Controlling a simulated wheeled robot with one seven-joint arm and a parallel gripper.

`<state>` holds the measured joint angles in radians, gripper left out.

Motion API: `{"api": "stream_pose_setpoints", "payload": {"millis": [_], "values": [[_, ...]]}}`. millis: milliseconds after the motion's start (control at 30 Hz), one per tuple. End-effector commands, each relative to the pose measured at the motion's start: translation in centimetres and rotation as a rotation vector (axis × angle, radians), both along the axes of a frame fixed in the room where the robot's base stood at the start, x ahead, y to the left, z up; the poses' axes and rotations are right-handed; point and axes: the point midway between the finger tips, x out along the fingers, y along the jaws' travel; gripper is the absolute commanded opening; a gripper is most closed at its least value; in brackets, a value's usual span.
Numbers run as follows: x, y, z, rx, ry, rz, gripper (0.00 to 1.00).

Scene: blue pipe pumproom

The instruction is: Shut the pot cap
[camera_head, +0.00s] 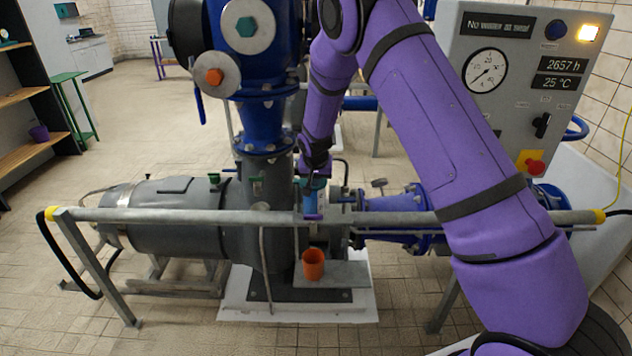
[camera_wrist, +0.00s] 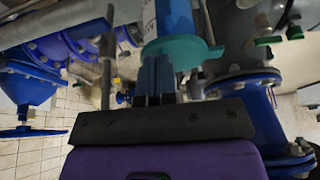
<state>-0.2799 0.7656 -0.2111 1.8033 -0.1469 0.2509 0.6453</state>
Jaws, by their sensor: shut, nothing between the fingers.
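A teal round cap with a small tab (camera_wrist: 178,48) is at the top middle of the wrist view, right at my fingertips. It also shows as a teal patch in the head view (camera_head: 315,183), above a small blue upright body (camera_head: 310,203) that I take to be the pot. My gripper (camera_wrist: 155,62) is shut and empty, its dark fingers side by side. Their tips overlap the cap's edge in the wrist view; I cannot tell if they touch it. In the head view my gripper (camera_head: 308,178) points down at the cap. Whether the cap is fully seated cannot be told.
A grey rail (camera_head: 400,218) with yellow ends runs across in front of the pump. An orange cup (camera_head: 313,264) stands on a grey ledge below. Blue flanged pipes (camera_head: 392,204) lie to the right, and a gauge panel (camera_head: 520,80) stands behind. Tiled floor is open at left.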

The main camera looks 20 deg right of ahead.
Motion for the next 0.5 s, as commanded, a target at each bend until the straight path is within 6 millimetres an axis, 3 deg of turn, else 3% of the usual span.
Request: {"api": "stream_pose_setpoints", "payload": {"millis": [500], "values": [[1.1, -0.8, 0.0, 0.000, 0.000, 0.000, 0.00]]}}
